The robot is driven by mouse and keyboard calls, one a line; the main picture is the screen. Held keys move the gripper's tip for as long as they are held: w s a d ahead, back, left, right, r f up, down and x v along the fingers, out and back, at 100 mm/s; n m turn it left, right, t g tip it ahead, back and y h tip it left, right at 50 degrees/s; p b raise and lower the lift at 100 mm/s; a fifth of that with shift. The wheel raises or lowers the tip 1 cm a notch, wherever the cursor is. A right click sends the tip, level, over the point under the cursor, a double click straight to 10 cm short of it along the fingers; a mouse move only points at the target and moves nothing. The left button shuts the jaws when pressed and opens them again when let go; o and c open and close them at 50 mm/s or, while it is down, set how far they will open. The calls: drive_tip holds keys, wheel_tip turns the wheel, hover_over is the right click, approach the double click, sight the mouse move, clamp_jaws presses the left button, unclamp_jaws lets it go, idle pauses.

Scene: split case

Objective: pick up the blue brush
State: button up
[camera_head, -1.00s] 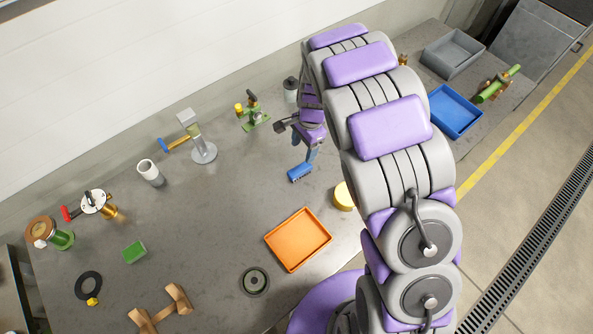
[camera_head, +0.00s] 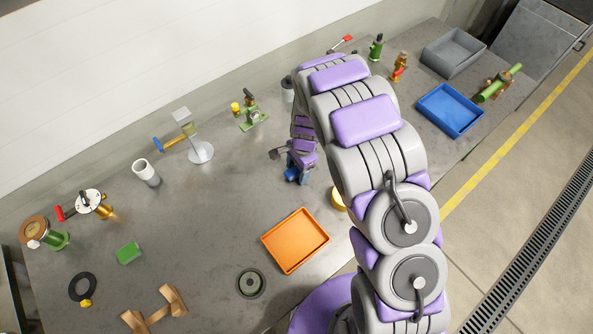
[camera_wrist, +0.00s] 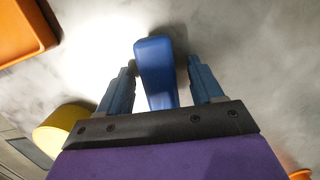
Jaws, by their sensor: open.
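The blue brush (camera_wrist: 156,72) lies on the grey table between the two fingers of my gripper (camera_wrist: 161,80) in the wrist view. The fingers are open, with a gap showing on each side of the brush. In the head view the brush (camera_head: 291,174) shows only in part beneath my gripper (camera_head: 300,174). The rest of it is hidden by my gripper and wrist. I cannot tell how far down the fingers reach beside it.
An orange tray (camera_head: 296,241) lies in front of the gripper, and a yellow round thing (camera_wrist: 62,130) stands close by. A green-based fixture (camera_head: 252,118) and a metal stand (camera_head: 200,152) are to the left. A blue tray (camera_head: 450,110) is to the right.

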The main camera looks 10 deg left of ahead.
drive_tip(key=shift+d+r, duration=0.1)
drive_tip(key=shift+d, duration=0.05)
drive_tip(key=shift+a+f, duration=0.2)
drive_tip(key=shift+a, duration=0.2)
drive_tip(key=shift+c, duration=0.8)
drive_tip(key=shift+d, duration=0.3)
drive_tip(key=c, duration=0.9)
drive_tip(key=shift+a, duration=0.15)
